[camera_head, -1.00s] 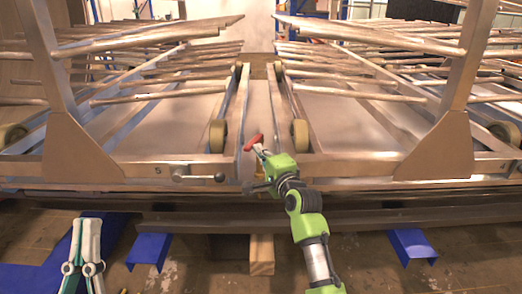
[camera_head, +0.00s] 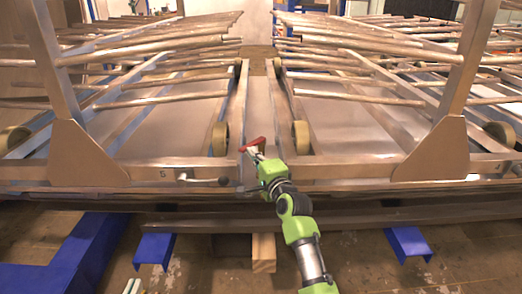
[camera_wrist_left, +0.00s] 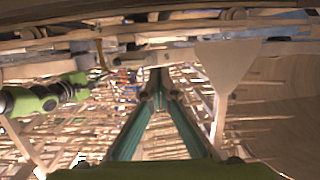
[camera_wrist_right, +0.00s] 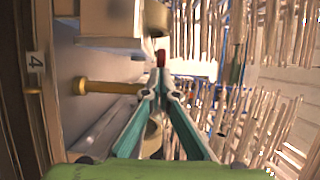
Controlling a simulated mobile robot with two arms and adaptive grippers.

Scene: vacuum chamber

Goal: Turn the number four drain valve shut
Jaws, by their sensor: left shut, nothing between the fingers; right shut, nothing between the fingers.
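A red valve handle (camera_head: 253,146) shows in the head view at the front of the metal frame, just beyond my right gripper (camera_head: 261,158). In the right wrist view its red end (camera_wrist_right: 161,58) lies just past the tips of my right gripper (camera_wrist_right: 160,93), which is shut and empty. I cannot tell whether they touch. A brass stem (camera_wrist_right: 108,87) runs toward the fingers, and its far end is hidden. A plate marked 4 (camera_wrist_right: 36,62) is at left. My left gripper (camera_head: 131,286) barely shows at the bottom edge; the left wrist view shows it shut and empty (camera_wrist_left: 160,88).
Long metal bars (camera_head: 160,45) fill the frame behind. A dark beam (camera_head: 350,218) runs below, above blue supports (camera_head: 154,250) and a wooden block (camera_head: 263,252).

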